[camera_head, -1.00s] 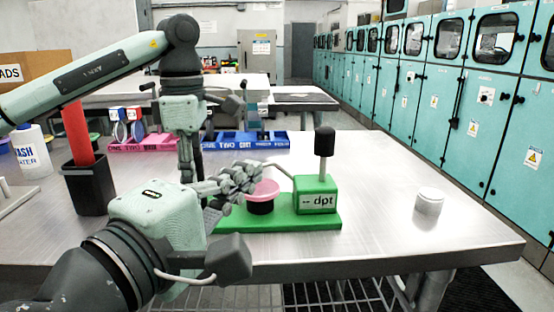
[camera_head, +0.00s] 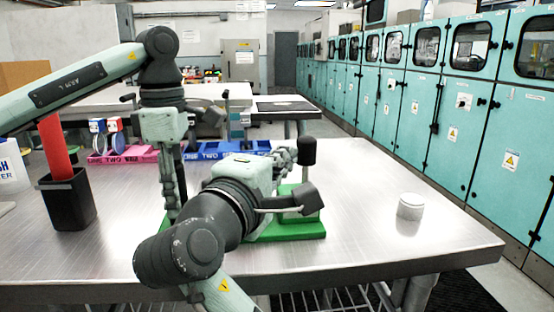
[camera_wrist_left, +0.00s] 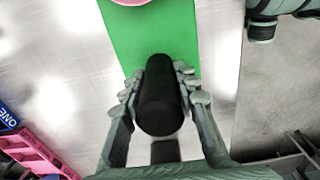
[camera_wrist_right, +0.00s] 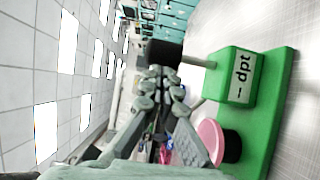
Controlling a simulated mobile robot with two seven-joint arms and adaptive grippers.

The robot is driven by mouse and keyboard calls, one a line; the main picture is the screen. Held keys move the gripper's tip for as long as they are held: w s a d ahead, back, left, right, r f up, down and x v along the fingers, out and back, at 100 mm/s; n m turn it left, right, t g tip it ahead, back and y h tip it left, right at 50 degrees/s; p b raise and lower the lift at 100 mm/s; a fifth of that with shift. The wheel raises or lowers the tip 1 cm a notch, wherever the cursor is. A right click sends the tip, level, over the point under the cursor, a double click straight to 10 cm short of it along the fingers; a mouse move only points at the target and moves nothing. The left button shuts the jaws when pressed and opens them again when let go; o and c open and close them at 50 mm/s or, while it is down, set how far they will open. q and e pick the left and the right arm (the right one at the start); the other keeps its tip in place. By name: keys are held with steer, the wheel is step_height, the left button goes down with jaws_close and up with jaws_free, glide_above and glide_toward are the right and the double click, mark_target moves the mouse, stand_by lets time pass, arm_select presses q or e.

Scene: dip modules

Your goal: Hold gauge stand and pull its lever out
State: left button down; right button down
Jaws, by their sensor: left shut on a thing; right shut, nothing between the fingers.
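The gauge stand has a green base (camera_head: 290,228) and a green box marked "dpt" (camera_wrist_right: 240,75). A pink-topped black round part (camera_wrist_right: 210,137) is on the base. My right gripper (camera_head: 285,156) is shut and empty, fingertips close to the knob; contact cannot be told. My right arm hides much of the stand.
A black bin (camera_head: 68,203) with a red tube stands at left, beside a white bottle (camera_head: 10,165). Pink (camera_head: 130,155) and blue (camera_head: 215,150) trays lie behind. A white round tub (camera_head: 410,206) is at right. The table between stand and tub is clear.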

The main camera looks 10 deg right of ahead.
steer(key=shift+d+r, duration=0.3)
steer(key=shift+d, duration=0.3)
stand_by(0.5)
steer(key=shift+d+r, duration=0.1)
steer(key=shift+d, duration=0.25)
steer(key=shift+m+g, duration=0.3)
steer(key=shift+m, duration=0.3)
steer(key=shift+d, duration=2)
